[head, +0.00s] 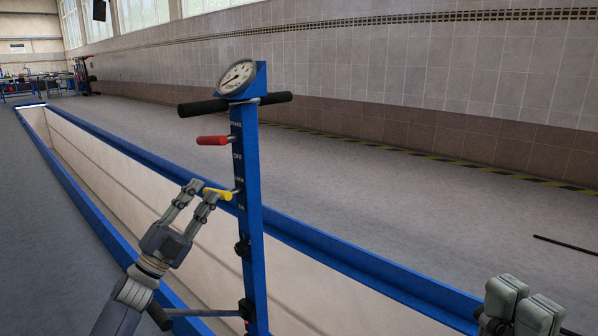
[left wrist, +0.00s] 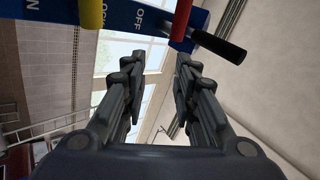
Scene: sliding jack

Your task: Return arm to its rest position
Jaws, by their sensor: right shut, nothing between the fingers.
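The blue jack column (head: 248,165) stands upright at the pit, with a round gauge (head: 237,77) and black crossbar handles (head: 203,107) at its top. A red lever (head: 212,140) and a yellow lever (head: 217,194) stick out to its left. My left gripper (head: 203,190) is open beside the yellow lever; I cannot tell if they touch. In the left wrist view its fingers (left wrist: 155,75) are apart with nothing between them; the yellow lever (left wrist: 91,14) and red lever (left wrist: 181,20) lie beyond them. My right gripper (head: 520,300) is shut and empty at the lower right.
A long pit with blue rims (head: 330,258) runs across the floor. A tiled wall (head: 400,75) stands behind, with a yellow-black floor stripe (head: 440,159) before it. A thin dark rod (head: 567,244) shows at the right. The grey floor beyond the pit is mostly clear.

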